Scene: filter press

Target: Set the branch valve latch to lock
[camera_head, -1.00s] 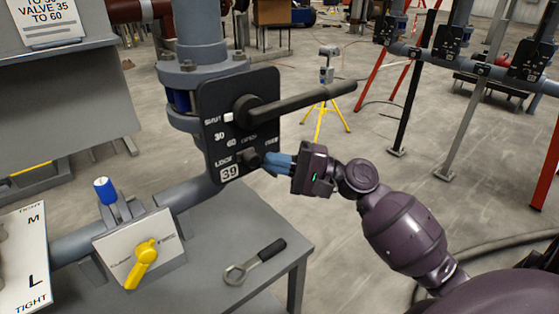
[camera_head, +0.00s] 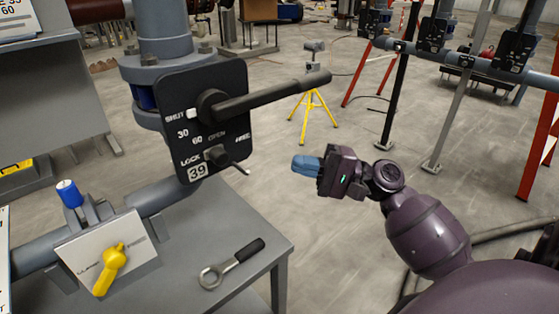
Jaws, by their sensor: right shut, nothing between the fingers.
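The branch valve's black plate (camera_head: 203,118), numbered 39, stands upright on the pipe. Its latch (camera_head: 217,156) is a small dark knob low on the plate, with a thin lever pointing right and slightly down. LOCK is printed to its left and FREE to its upper right; I cannot tell for certain which setting it has. The long black valve handle (camera_head: 275,93) points right and slightly up from the plate. My right gripper (camera_head: 304,165), with blue fingertips, is shut and empty, to the right of the latch and apart from it. My left gripper is out of view.
A grey bench (camera_head: 190,245) below the valve carries a wrench (camera_head: 232,263), a panel with a yellow knob (camera_head: 112,258) and a blue-capped fitting (camera_head: 69,193). A yellow tripod (camera_head: 313,105) and red-legged pipe stands are behind. Floor right of the bench is open.

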